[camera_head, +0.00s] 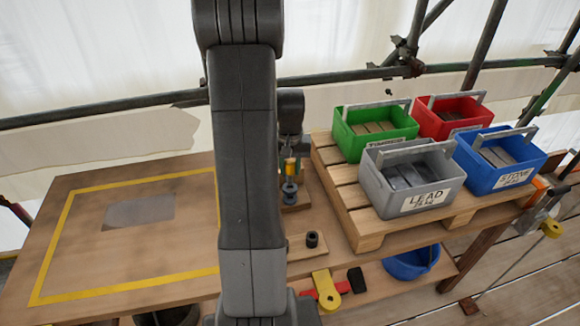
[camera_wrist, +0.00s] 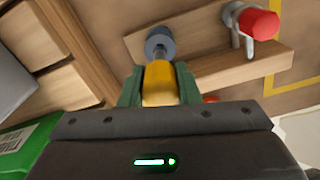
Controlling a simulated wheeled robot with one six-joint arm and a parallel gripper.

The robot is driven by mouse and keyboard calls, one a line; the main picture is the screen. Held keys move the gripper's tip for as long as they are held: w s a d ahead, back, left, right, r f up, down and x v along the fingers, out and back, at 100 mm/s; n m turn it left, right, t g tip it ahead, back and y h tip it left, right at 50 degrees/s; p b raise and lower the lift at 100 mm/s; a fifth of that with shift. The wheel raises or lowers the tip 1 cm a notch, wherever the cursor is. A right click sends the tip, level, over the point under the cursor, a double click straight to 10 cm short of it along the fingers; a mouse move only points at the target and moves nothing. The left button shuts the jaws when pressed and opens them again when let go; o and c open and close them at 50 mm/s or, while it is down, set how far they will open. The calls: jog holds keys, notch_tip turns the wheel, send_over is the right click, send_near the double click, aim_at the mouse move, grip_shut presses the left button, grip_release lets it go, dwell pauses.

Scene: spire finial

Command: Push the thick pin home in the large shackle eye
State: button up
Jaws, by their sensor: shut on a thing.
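My gripper (camera_wrist: 159,74) is shut on a yellow-headed pin (camera_wrist: 160,88), gripping it between its two green fingers. The pin's grey end meets a round blue-grey eye (camera_wrist: 160,43) on a wooden block; how deep it sits in the eye is hidden. In the head view the yellow head (camera_head: 291,165) stands upright just above the blue-grey eye (camera_head: 290,190), beside my arm, which covers part of this area.
A red-capped pin (camera_wrist: 259,23) sits in a metal fitting beside the eye in the wrist view. A small dark ring (camera_head: 312,239) stands on a board in front. The grey LEAD crate (camera_head: 418,201) and other crates fill the pallet at right. The yellow-outlined tabletop at left is mostly clear.

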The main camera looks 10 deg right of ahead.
aim_at(290, 185)
jog(key=shift+f+b, duration=2.1)
jog(key=shift+f, duration=0.8)
jog(key=o, duration=1.1)
notch_tip(290, 185, up, 14)
jog(key=shift+f, duration=0.1)
notch_tip(290, 185, down, 14)
jog(key=shift+r, duration=0.2)
jog(key=shift+r+p, duration=0.35)
